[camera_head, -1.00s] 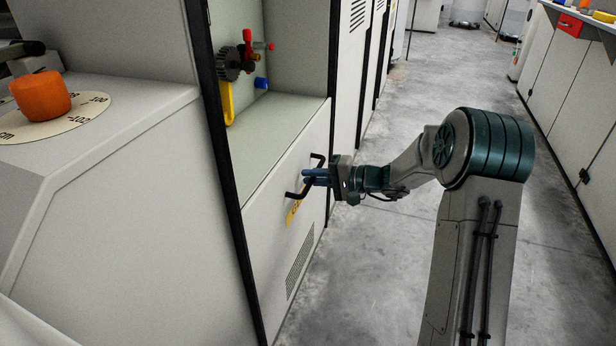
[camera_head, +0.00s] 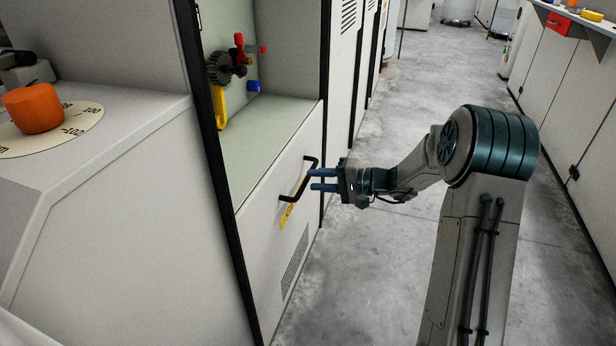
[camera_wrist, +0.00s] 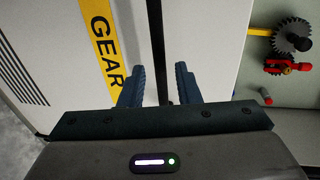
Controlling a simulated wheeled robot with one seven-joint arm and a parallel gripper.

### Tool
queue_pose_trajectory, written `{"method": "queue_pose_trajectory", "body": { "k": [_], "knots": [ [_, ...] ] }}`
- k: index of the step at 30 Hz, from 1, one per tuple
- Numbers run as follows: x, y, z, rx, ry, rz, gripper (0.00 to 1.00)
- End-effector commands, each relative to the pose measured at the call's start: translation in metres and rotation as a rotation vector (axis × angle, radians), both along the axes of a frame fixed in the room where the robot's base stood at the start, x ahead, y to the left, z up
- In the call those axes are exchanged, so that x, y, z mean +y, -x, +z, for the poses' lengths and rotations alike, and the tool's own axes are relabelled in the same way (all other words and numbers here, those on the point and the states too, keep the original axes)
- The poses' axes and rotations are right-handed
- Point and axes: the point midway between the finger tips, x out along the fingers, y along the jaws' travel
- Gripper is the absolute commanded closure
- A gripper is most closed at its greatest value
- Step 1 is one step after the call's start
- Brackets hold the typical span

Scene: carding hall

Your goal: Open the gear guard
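The gear guard (camera_head: 300,228) is a pale panel low on the machine, with a black bar handle (camera_head: 300,184) and a yellow label. The label (camera_wrist: 105,45) reads "GEAR" in the wrist view. Above the panel, the compartment (camera_head: 275,125) is uncovered and shows dark gears (camera_head: 222,68). My gripper (camera_head: 311,180) is open and empty, its two blue fingers pointing at the panel just right of the handle. In the wrist view a black bar, apparently the handle (camera_wrist: 156,40), runs between the fingers without being gripped.
A yellow lever (camera_head: 221,108), red parts (camera_head: 239,40) and a blue knob (camera_head: 254,86) are in the compartment. An orange knob (camera_head: 34,108) sits on a dial at left. The floor aisle (camera_head: 430,90) at right is clear nearby.

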Motion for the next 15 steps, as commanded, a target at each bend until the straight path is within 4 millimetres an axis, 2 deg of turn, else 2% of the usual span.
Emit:
{"method": "queue_pose_trajectory", "body": {
  "k": [1,7,15],
  "knots": [
    [-0.013,0.003,0.007,0.001,0.002,-0.005,0.7],
    [-0.056,0.019,0.016,0.002,0.001,-0.006,0.7],
    [-0.09,0.032,0.021,0.001,0.002,-0.003,0.7]
  ]
}}
